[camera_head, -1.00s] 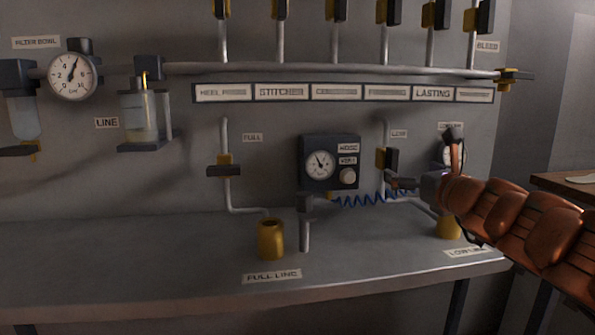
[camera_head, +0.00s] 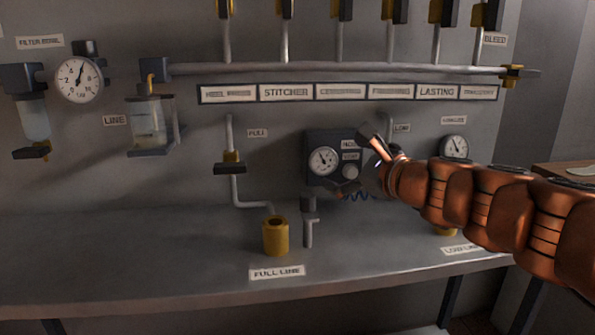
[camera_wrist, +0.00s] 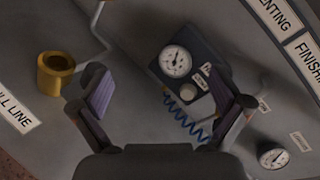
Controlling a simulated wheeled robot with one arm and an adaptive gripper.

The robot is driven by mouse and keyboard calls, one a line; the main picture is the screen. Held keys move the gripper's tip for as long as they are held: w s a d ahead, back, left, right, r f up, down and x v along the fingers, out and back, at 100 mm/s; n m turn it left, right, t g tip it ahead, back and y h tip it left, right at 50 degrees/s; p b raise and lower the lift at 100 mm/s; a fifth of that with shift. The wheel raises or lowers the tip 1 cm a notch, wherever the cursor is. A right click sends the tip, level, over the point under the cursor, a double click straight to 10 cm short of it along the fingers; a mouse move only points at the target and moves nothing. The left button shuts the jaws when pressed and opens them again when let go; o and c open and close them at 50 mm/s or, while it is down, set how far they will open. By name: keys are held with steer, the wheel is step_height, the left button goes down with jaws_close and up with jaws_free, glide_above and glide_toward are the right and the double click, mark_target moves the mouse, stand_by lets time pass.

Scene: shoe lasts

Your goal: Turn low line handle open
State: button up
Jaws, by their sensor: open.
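The low line handle is hidden behind my gripper and wrist in the head view. Only the top of its pipe (camera_head: 388,121) shows, beside the LOW label (camera_head: 402,128). My gripper (camera_head: 361,160) is open and appears empty, in front of the regulator box (camera_head: 317,168) in the head view. In the wrist view, the two pads of my gripper (camera_wrist: 165,88) stand wide apart, with the regulator box (camera_wrist: 190,65) between and beyond them. I cannot make out the low line handle in the wrist view; the right finger covers part of the wall there.
The full line handle (camera_head: 230,163) is on a pipe to the left. A brass cup (camera_head: 275,237) stands on the bench (camera_head: 150,265). A blue coiled hose (camera_wrist: 185,122) hangs below the regulator. A small gauge (camera_head: 454,148) is right of my gripper. The bench's left side is clear.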

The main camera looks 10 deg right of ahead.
steer(key=s+a+f+n+g+y+p, duration=0.1)
steer(key=s+a+n+g+y+p, duration=0.1)
steer(key=s+a+n+g+p, duration=0.2)
steer(key=shift+a+f+n+y+p, duration=0.15)
steer(key=shift+a+n+y+p, duration=0.3)
steer(key=shift+a+n, duration=2)
steer(key=shift+s+a+m, duration=0.1)
steer(key=shift+a+m, duration=0.55)
steer(key=s+a+f+n+g+h, duration=0.1)
steer(key=s+a+f+n+g, duration=0.3)
steer(key=f, duration=0.3)
steer(key=s+a+f+n+g, duration=0.2)
steer(key=s+f+n+g, duration=0.1)
steer(key=s+f+n, duration=0.3)
steer(key=s+d+f+n+g+h, duration=0.35)
steer(key=s+d+f, duration=0.25)
steer(key=s, duration=0.4)
steer(key=s+d+f+n+g+h, duration=0.35)
steer(key=s+d+f, duration=0.25)
steer(key=s, duration=0.3)
step_height(320, 180, up, 21)
steer(key=p, duration=2)
steer(key=shift+a, duration=0.15)
